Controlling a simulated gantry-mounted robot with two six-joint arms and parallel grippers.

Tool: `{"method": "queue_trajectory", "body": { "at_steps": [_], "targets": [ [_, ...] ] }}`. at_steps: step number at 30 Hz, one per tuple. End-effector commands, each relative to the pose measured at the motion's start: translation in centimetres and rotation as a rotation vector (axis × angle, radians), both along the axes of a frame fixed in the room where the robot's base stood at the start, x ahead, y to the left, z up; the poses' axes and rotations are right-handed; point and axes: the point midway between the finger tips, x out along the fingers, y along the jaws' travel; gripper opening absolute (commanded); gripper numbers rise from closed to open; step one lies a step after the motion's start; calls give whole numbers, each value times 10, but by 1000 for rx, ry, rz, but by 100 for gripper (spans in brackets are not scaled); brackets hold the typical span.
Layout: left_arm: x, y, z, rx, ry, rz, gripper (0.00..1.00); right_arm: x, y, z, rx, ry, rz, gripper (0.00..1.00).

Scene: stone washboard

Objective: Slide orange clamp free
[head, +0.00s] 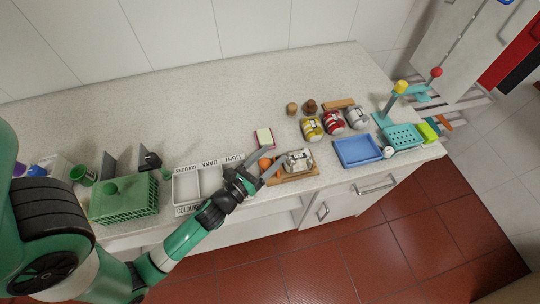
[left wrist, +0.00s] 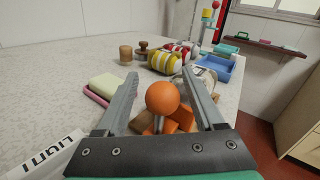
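The orange clamp (head: 265,163) shows as a round orange knob at the left end of a wooden board (head: 302,176). In the left wrist view the clamp (left wrist: 162,97) has a ball-shaped knob with a blocky orange body behind it. My left gripper (head: 277,156) is open, with one finger on each side of the knob. In the left wrist view gaps show between the knob and both fingers, so it does not look gripped. A whitish bundle (head: 299,160) sits on the board, partly hidden by the right finger in the wrist view. My right gripper is in neither view.
A soap block on a pink dish (head: 264,138) lies just beyond the left finger. A white labelled sorting tray (head: 187,187) stands left of the gripper. Striped rolls (head: 334,121) and a blue tray (head: 357,150) are to the right.

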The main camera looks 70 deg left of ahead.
Motion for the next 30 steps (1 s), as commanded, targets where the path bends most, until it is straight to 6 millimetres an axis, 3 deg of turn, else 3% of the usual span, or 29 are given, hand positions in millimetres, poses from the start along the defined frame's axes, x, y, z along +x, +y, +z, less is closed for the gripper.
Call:
{"method": "queue_trajectory", "body": {
  "at_steps": [8,18,21,30],
  "targets": [
    [-11,-6,-4,-1,3,-1,70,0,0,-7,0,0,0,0],
    [-81,-38,-10,-1,1,-2,70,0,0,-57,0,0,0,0],
    [-94,-45,-9,-1,2,-5,70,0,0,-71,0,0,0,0],
    [-106,-49,0,-1,-1,1,70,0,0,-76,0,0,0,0]
  ]
}}
